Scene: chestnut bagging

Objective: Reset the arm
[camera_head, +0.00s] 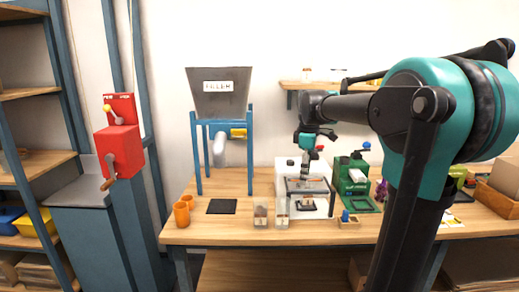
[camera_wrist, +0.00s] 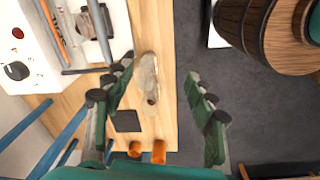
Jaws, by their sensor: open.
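My arm reaches in from the right in the head view, and my gripper (camera_head: 312,143) hangs above the workbench near the white machine (camera_head: 284,180). In the wrist view my gripper (camera_wrist: 160,105) is open, with its two green-and-black fingers wide apart and nothing between them in its grasp. Beyond the fingers are the wooden tabletop (camera_wrist: 166,60) and clear containers (camera_wrist: 149,75). The fingertips are small and partly merged with the arm in the head view.
A hopper (camera_head: 218,103) on a blue stand is left of the arm. Orange cups (camera_head: 181,215), a black mat (camera_head: 221,206) and clear containers (camera_head: 281,217) lie along the bench front. A green machine (camera_head: 352,186) stands right of the white machine. A wooden barrel (camera_wrist: 250,30) stands beyond the bench edge.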

